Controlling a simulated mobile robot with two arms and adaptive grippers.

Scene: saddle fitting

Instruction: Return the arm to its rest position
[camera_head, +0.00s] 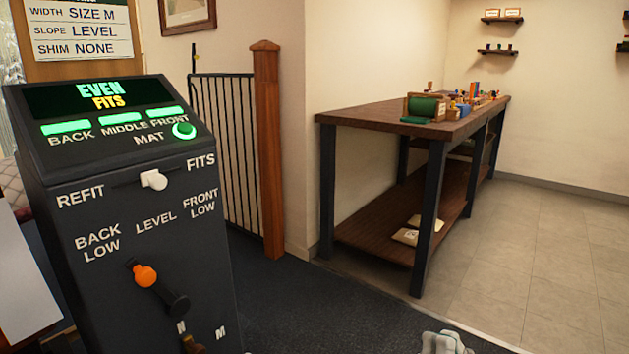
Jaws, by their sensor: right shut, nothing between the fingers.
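My right gripper (446,343) shows only in part at the bottom edge of the head view, right of centre. It is pale grey, shut and empty, and clear of the console. My left gripper is not in view. The dark console (130,232) stands at the left. Its screen (100,97) reads EVEN and FITS. The BACK, MIDDLE and FRONT bars are lit green, and so is the round MAT light (184,130). The white switch knob (153,180) sits toward FITS. The orange-knobbed lever (145,275) leans up and left, toward BACK LOW.
A wooden bench (372,112) with dark legs and small items on top stands at the back right. A black barred gate (228,150) and a wooden post (268,150) stand behind the console. The dark floor (300,310) between console and bench is clear.

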